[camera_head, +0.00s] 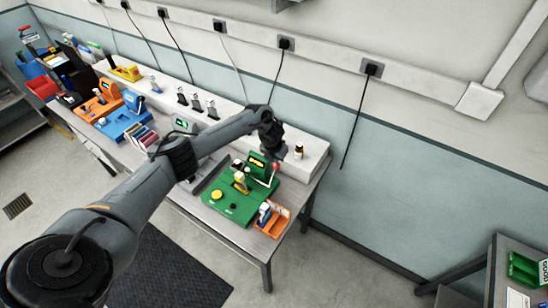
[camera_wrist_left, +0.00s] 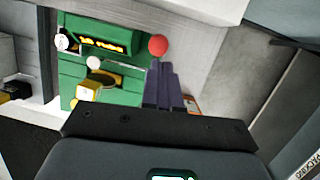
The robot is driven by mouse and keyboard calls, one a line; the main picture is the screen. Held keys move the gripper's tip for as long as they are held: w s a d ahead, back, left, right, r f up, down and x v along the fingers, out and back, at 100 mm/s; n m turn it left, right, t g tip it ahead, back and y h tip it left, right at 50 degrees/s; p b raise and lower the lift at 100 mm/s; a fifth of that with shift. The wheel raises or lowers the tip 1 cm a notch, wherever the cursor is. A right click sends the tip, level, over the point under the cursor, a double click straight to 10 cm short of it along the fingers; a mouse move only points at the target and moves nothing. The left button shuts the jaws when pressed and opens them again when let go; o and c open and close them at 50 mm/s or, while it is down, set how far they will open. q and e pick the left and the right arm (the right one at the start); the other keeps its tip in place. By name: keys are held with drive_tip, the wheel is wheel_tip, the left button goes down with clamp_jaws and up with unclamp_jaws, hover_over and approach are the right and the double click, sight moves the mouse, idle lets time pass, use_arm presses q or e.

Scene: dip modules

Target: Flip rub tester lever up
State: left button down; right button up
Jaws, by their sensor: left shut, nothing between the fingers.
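The rub tester (camera_head: 236,205) is a green device at the near right end of the bench, and it also fills the upper left of the left wrist view (camera_wrist_left: 75,68). Its lever has a red ball knob (camera_head: 275,168), seen in the left wrist view (camera_wrist_left: 158,45) just beyond the fingertips. A thin light rod shows near the knob; its exact angle is unclear. My left gripper (camera_head: 280,157) is shut and empty, with its dark fingers (camera_wrist_left: 162,78) close to the knob. I cannot tell whether they touch it. My right gripper is in neither view.
An orange tray (camera_head: 279,221) stands right of the tester by the bench edge. A small bottle (camera_head: 298,151) stands on the pale rear ledge (camera_head: 314,156). Blue (camera_head: 124,121) and orange (camera_head: 97,106) devices stand farther left. A dark floor mat (camera_head: 170,270) lies in front.

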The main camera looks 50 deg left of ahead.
use_arm(q)
wheel_tip(320, 180, up, 9)
drive_tip(key=w+b, duration=0.1)
drive_tip(key=w, duration=0.1)
drive_tip(key=shift+w+b, duration=0.2)
drive_tip(key=shift+b, duration=0.2)
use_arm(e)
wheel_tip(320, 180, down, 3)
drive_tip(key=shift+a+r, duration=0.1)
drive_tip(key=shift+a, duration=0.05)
use_arm(q)
drive_tip(key=shift+f, duration=0.1)
